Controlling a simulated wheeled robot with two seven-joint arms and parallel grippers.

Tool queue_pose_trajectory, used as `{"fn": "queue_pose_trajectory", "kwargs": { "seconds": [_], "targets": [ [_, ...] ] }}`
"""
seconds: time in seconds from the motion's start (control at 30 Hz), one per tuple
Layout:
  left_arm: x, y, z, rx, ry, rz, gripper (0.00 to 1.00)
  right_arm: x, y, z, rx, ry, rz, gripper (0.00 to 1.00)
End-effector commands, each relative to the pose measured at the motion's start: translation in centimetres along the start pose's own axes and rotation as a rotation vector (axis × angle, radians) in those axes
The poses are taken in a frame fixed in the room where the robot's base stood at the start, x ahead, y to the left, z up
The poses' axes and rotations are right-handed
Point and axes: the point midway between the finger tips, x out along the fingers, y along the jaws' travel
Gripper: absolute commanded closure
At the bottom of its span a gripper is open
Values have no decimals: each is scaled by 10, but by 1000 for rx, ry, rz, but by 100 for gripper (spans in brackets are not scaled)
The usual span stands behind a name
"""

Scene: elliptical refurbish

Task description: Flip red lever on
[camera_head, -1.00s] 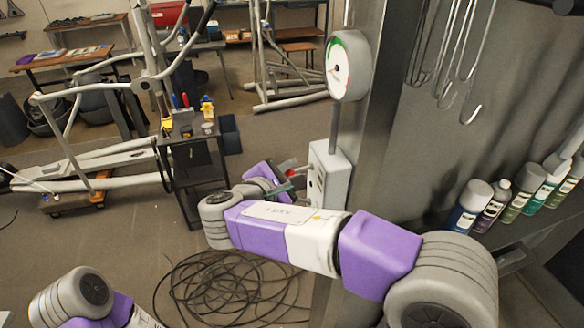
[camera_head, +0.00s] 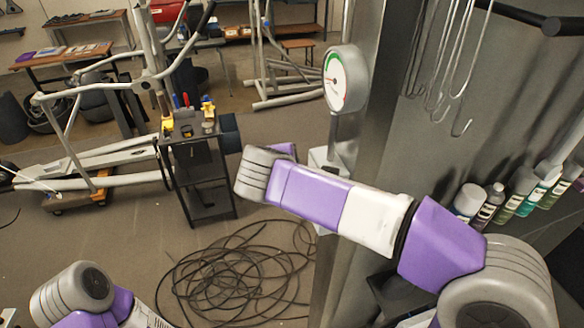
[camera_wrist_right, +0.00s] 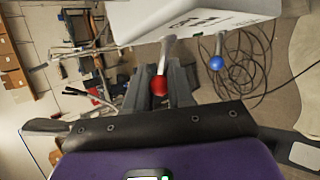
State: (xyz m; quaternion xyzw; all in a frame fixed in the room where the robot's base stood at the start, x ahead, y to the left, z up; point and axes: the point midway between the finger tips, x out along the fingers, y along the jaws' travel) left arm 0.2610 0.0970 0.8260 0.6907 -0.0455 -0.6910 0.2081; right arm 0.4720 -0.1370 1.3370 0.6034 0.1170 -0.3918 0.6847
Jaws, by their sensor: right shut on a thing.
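The red lever (camera_wrist_right: 160,86), a metal stem with a red ball at its end, comes out of a white box (camera_wrist_right: 190,18) in the right wrist view. My right gripper (camera_wrist_right: 163,82) is shut on the red lever, with its dark fingers on either side of the stem and ball. A blue-tipped lever (camera_wrist_right: 216,63) on the same box stands to the right, clear of the fingers. My left gripper is out of view.
A round gauge (camera_head: 345,79) is mounted above the box beside a metal column (camera_head: 378,110). A black tool cart (camera_head: 200,165) and coiled cable (camera_head: 235,275) are at left.

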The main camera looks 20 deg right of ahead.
Motion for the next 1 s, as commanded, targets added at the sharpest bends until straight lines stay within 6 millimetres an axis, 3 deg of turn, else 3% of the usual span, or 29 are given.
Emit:
{"fn": "queue_pose_trajectory", "kwargs": {
  "seconds": [0.4, 0.43, 0.5, 0.87, 1.0],
  "targets": [
    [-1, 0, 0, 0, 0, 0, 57, -2, 5, 2, 8, 5, 9, 100],
    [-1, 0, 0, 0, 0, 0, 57, -2, 5, 2, 8, 5, 9, 76],
    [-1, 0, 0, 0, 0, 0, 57, -2, 4, 2, 8, 5, 8, 69],
    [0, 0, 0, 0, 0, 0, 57, -2, 2, 1, 6, 4, 2, 69],
    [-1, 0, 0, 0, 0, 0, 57, -14, 3, 1, 6, 6, 4, 69]
  ]
}}
